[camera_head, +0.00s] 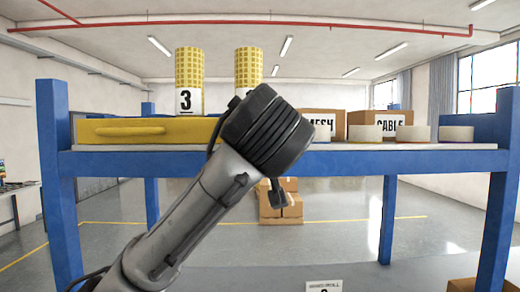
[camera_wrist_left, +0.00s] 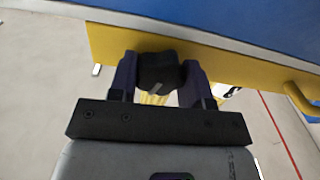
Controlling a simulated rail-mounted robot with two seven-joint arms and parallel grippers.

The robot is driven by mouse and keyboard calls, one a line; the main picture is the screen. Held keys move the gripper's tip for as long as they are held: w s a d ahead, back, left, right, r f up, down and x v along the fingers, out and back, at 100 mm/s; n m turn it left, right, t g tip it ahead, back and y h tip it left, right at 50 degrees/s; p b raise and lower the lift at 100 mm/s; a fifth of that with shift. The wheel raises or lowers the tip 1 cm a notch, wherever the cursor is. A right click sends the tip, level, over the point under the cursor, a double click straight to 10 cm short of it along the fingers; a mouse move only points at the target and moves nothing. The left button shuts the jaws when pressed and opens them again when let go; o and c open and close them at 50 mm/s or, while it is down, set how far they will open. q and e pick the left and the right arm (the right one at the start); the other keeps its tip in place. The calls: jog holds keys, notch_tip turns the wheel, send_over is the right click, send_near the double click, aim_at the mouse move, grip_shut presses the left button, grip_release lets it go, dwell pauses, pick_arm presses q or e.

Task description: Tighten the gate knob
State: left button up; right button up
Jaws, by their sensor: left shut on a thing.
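The black gate knob (camera_wrist_left: 158,72) sits against the yellow gate (camera_wrist_left: 228,67) in the left wrist view. My left gripper (camera_wrist_left: 159,64) is shut on the knob, with one dark finger on each side of it. The yellow gate (camera_head: 93,132) also shows in the head view, with a yellow handle on its front. There, my grey arm with its thick black joint hides the gate's right end, the knob and my left gripper. My right gripper is in neither view.
A blue rack (camera_head: 420,160) carries the gate, two yellow mesh rolls marked 3 (camera_head: 189,70), boxes labelled MESH and CABLE (camera_head: 380,118), and several tape rolls (camera_head: 456,133). Cartons (camera_head: 292,205) stand on the floor behind. The floor under the rack is mostly clear.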

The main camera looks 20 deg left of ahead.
pick_arm(q)
jog(key=shift+f+m, duration=0.1)
jog(key=shift+m, duration=0.8)
jog(key=m, duration=0.5)
jog(key=shift+b, duration=0.3)
jog(key=m, duration=0.4)
jog(key=shift+d+m, duration=0.1)
jog(key=shift+m, duration=1.8)
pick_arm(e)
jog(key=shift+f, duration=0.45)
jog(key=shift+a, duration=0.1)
pick_arm(q)
jog(key=o, duration=0.9)
